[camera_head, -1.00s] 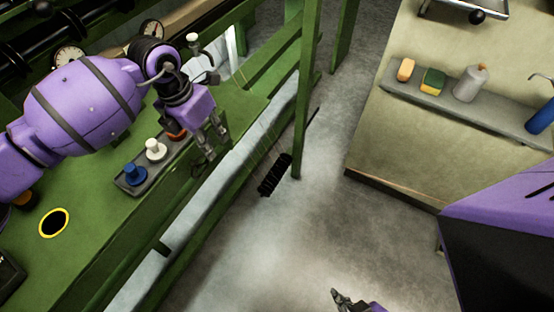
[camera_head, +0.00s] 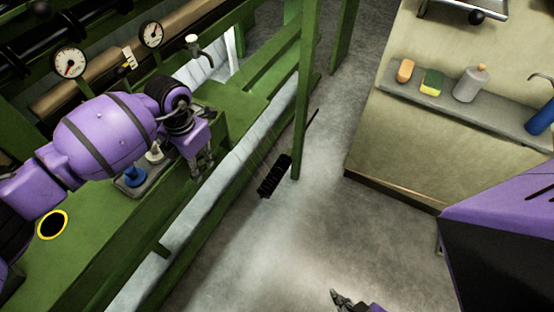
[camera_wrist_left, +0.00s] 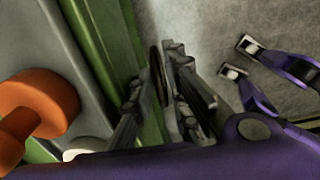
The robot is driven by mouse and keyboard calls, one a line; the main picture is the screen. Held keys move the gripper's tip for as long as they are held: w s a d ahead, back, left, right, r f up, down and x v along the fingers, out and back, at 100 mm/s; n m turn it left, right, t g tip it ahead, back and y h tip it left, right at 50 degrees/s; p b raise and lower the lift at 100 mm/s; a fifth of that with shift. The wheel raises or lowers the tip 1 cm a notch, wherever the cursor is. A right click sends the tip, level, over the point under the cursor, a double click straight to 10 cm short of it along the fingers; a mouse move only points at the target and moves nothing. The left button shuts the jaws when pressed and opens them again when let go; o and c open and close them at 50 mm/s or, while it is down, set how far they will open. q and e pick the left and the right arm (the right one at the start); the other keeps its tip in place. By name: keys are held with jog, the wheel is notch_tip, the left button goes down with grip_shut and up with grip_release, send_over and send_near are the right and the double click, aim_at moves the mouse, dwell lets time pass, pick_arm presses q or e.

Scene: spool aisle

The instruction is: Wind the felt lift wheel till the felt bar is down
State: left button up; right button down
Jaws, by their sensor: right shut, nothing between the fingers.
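My left gripper (camera_head: 201,168) is over the front edge of the green machine, just right of the knob tray. In the left wrist view its fingers (camera_wrist_left: 157,95) are apart. A thin dark disc edge (camera_wrist_left: 156,72) shows between them; I cannot tell whether it is the felt lift wheel or whether they touch it. No wheel shows clearly in the head view. I cannot identify the felt bar.
A tray (camera_head: 122,187) holds a blue knob (camera_head: 134,176) and a white knob (camera_head: 155,153). An orange knob (camera_wrist_left: 40,100) is close to my left gripper. Two dials (camera_head: 69,63) stand behind. A black brush (camera_head: 273,177) leans by the green post.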

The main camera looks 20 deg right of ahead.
pick_arm(q)
grip_shut()
jog(key=shift+a+r, duration=0.1)
